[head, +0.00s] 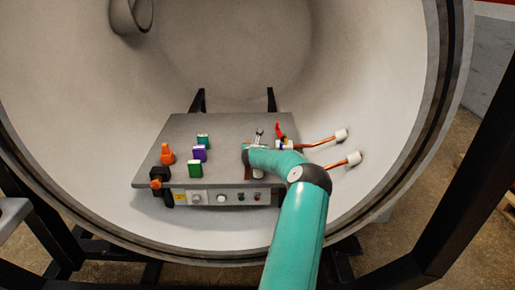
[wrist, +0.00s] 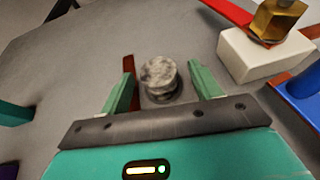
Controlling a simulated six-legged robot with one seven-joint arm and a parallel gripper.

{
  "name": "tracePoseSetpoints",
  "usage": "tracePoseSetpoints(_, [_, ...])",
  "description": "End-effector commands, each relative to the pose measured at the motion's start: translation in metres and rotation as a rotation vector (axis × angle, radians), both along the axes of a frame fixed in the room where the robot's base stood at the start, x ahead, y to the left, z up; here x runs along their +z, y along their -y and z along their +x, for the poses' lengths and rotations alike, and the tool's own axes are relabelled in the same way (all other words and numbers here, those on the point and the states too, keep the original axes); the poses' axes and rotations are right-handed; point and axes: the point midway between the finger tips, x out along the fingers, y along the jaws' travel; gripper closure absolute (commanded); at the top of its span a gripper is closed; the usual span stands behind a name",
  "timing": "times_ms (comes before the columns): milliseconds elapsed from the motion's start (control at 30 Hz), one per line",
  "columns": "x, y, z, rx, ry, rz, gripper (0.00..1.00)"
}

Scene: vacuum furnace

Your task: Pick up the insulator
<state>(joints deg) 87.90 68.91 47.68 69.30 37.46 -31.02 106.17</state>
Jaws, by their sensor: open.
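A round, speckled grey-white piece (wrist: 158,72) stands on the grey table top in the wrist view, with a darker ring below its top. It looks like the insulator, though I cannot be sure. My gripper (wrist: 163,80) is open, with one green finger on each side of this piece. A gap shows on both sides, so the fingers do not appear to grip it. In the head view my arm reaches over the right part of the table, and its bent end largely hides the gripper and the piece.
The grey table (head: 225,135) stands inside a round chamber. Coloured blocks, including a purple one (head: 199,153), and an orange part (head: 167,154) are at left. In the wrist view, a white block (wrist: 250,55) with a brass piece (wrist: 277,20) and a blue part (wrist: 300,92) are close at right.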

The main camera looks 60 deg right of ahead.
Motion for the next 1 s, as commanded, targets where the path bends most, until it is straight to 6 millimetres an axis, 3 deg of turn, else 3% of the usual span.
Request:
tracePoseSetpoints(100, [0.0, 0.0, 0.0, 0.0, 0.0, 0.0, 0.39])
tracePoseSetpoints(367, [0.0, 0.0, 0.0, 0.0, 0.0, 0.0, 0.87])
tracePoseSetpoints(767, [0.008, 0.0, 0.0, 0.0, 0.0, -0.001, 0.88])
tracePoseSetpoints(1000, [0.041, -0.005, -0.003, 0.002, 0.0, -0.003, 0.88])
